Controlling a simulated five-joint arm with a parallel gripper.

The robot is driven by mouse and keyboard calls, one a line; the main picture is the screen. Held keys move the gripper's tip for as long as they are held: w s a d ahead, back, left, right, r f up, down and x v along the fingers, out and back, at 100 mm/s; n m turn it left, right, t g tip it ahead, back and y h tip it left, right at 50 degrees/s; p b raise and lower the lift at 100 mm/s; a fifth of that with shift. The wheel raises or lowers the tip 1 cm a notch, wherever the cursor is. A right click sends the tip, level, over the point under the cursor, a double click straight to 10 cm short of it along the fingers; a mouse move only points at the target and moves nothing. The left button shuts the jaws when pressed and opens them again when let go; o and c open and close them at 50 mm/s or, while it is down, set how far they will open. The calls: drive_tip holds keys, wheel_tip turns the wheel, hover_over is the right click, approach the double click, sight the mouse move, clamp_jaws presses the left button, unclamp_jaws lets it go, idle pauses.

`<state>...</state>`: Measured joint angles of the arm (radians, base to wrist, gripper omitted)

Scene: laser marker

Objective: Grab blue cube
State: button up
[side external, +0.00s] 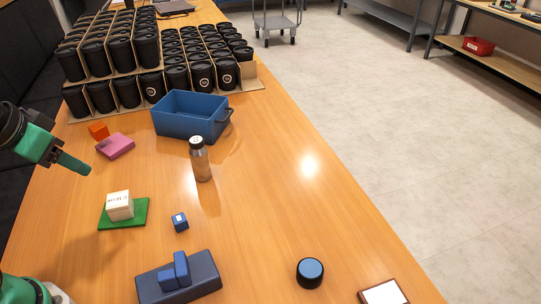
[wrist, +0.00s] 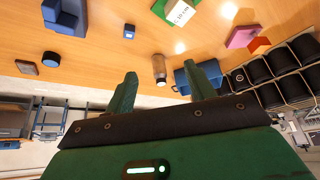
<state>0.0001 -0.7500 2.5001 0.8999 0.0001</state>
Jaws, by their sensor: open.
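The small blue cube (side external: 180,222) has a pale mark on its top and sits on the wooden table, right of the green plate. It also shows small in the wrist view (wrist: 129,31), near the top edge. My gripper (side external: 76,164) is high at the left of the side view, well away from the cube. In the wrist view its two green fingers (wrist: 170,72) are spread apart with nothing held between them.
A green plate (side external: 138,219) carries a whitish block (side external: 119,206). A dark blue block (side external: 204,280), a round black puck (side external: 310,272), a bottle (side external: 200,160), a blue bin (side external: 188,124), and pink (side external: 115,146) and orange (side external: 98,131) blocks stand around. Many black cups (side external: 128,92) fill the back.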

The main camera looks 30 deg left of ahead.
drive_tip(key=shift+w, duration=0.1)
drive_tip(key=m+g, duration=0.5)
drive_tip(key=m, duration=0.2)
approach(179, 218)
drive_tip(key=shift+w+a+f, duration=0.1)
drive_tip(key=shift+w, duration=0.05)
drive_tip(key=shift+w+f+g, duration=0.1)
drive_tip(key=shift+f+g, duration=0.2)
drive_tip(key=shift+f, duration=0.05)
drive_tip(key=shift+f, duration=1.25)
drive_tip(key=shift+f, duration=0.1)
drive_tip(key=shift+f, duration=2.5)
